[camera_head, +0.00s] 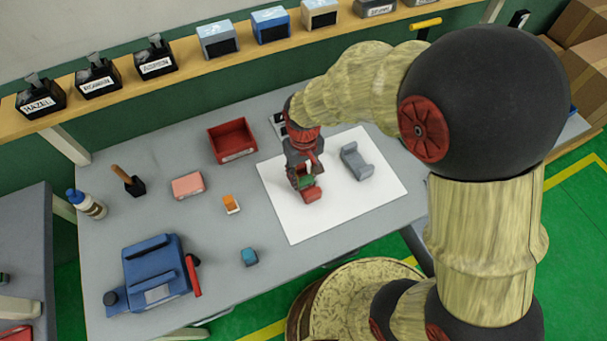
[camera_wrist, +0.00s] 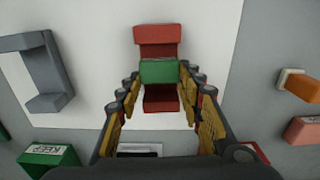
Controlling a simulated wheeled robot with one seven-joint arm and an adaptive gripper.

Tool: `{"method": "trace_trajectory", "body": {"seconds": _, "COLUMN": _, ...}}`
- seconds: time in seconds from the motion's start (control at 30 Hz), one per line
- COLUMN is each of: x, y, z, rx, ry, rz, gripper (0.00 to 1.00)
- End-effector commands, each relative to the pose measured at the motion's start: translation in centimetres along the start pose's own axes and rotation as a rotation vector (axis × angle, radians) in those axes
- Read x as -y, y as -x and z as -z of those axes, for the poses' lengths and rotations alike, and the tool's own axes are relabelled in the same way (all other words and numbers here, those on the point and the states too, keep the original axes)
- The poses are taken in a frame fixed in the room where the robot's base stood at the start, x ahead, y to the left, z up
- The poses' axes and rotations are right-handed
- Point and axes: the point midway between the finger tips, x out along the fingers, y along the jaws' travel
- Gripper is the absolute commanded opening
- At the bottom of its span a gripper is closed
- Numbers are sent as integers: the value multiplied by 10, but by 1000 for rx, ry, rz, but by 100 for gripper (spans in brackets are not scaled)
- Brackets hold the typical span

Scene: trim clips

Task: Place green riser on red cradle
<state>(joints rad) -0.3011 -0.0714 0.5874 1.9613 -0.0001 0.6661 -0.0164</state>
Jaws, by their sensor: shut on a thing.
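The green riser (camera_wrist: 158,72) is a small block between my gripper's fingers in the wrist view. It also shows partly in the head view (camera_head: 304,180). My gripper (camera_wrist: 158,76) is shut on it from both sides, pointing down over the white sheet. The red cradle (camera_wrist: 157,35) shows beyond and on the near side of the riser, with the riser across its middle. In the head view the cradle (camera_head: 313,194) is low beside the gripper tip. Whether the riser touches the cradle or hangs just above it, I cannot tell.
A grey cradle (camera_head: 357,161) lies on the white sheet (camera_head: 290,222). A red bin (camera_head: 232,139), pink block (camera_head: 187,185), orange block (camera_head: 231,204), teal block (camera_head: 249,257) and blue device (camera_head: 155,272) stand on the grey table. A shelf of labelled boxes runs behind.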

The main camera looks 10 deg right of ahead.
Motion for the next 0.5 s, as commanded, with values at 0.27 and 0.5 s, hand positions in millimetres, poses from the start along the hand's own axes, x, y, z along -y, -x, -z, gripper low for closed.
{"method": "trace_trajectory", "body": {"seconds": 0.27, "x": 0, "y": -2, "z": 0, "rx": -1, "ry": 0, "rz": 0, "gripper": 20}}
{"method": "trace_trajectory", "body": {"seconds": 0.5, "x": 0, "y": -2, "z": 0, "rx": -1, "ry": 0, "rz": 0, "gripper": 48}}
